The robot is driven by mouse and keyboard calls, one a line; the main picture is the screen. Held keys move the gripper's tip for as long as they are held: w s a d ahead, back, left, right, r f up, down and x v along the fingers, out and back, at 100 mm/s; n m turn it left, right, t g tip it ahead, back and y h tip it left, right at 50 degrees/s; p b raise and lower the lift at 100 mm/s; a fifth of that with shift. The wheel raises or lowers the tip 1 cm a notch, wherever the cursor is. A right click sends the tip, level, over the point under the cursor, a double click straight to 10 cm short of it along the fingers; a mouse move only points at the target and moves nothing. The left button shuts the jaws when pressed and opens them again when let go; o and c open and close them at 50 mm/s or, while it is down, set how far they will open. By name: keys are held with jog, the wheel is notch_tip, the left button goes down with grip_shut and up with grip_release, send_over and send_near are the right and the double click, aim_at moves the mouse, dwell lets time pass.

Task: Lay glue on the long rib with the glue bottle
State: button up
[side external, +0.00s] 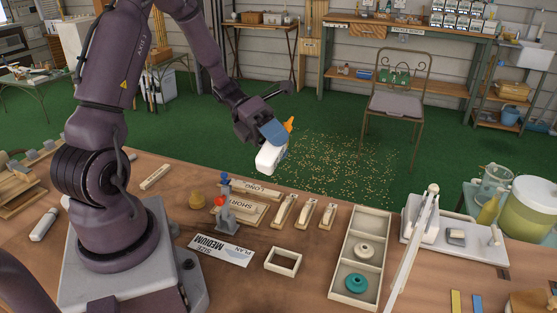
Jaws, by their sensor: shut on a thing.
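My gripper (262,126) is shut on the glue bottle (269,160), which has a white body and an orange nozzle (289,124). The bottle is tilted in the air above the back edge of the bench, with the nozzle pointing up and right. A blue part, either a fingertip or part of the bottle, covers its middle. A pale holder labelled LONG (259,187) lies on the bench below the bottle, behind one labelled SHORT (240,214). I cannot tell which piece is the long rib. No glue is discernible at this size.
Clamps with blue (224,179) and red (219,201) parts stand at the holders' left. A white stand (415,235) rises at right.

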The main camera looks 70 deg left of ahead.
aim_at(267, 149)
jog(key=m, duration=0.2)
jog(key=s+d+r+m, duration=0.1)
jog(key=m, duration=0.2)
jog(key=s+d+r+m+y, duration=0.1)
jog(key=m, duration=0.1)
jog(key=shift+m+g, duration=0.3)
jog(key=m, duration=0.2)
jog(key=s+m, duration=0.1)
jog(key=m, duration=0.1)
jog(key=shift+d+f+h, duration=0.2)
jog(key=shift+d+h, duration=0.1)
jog(key=shift+d, duration=0.05)
jog(key=shift+s+f+m+g, duration=0.2)
jog(key=shift+m+g, duration=0.2)
jog(key=shift+m, duration=0.3)
jog(key=shift+w+f+m+h, duration=0.1)
jog(key=shift+m+h, duration=0.3)
jog(key=shift+m, duration=0.6)
